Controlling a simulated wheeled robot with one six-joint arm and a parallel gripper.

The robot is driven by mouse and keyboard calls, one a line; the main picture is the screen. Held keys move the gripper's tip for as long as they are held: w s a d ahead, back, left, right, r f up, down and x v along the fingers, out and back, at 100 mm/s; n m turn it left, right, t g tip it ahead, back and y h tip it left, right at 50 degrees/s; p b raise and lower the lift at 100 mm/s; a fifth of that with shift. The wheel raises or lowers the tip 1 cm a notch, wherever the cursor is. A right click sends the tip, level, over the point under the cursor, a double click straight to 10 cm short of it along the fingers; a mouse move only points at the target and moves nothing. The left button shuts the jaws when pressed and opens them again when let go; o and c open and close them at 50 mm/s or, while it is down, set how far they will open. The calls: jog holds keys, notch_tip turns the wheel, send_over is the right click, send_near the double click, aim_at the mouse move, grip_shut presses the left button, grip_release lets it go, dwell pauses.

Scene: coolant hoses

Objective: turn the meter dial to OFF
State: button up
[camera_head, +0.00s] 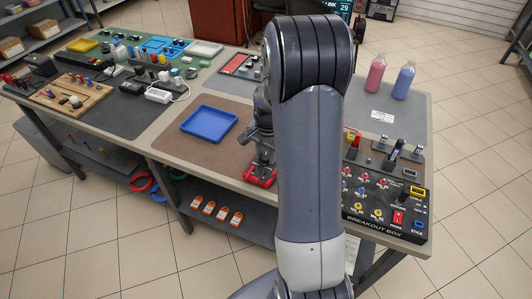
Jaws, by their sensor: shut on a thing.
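A red-edged device (260,182), which looks like the meter, lies at the front edge of the workbench, just left of my arm. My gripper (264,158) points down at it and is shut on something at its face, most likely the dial. The dial itself is hidden behind the fingers. I cannot read the dial's markings or which way it points.
A blue tray (209,123) lies left of the gripper. A breakout box (385,205) with switches and jacks is right of my arm. A pink bottle (375,77) and a blue bottle (403,82) stand behind. My arm hides the middle of the bench.

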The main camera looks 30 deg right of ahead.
aim_at(268, 156)
jog(key=n, duration=0.3)
jog(key=shift+n+b, duration=0.35)
jog(key=shift+n, duration=1.95)
jog(key=o, duration=1)
jog(key=r, duration=1.1)
jog(key=shift+d+b, duration=0.3)
jog(key=shift+f, duration=0.2)
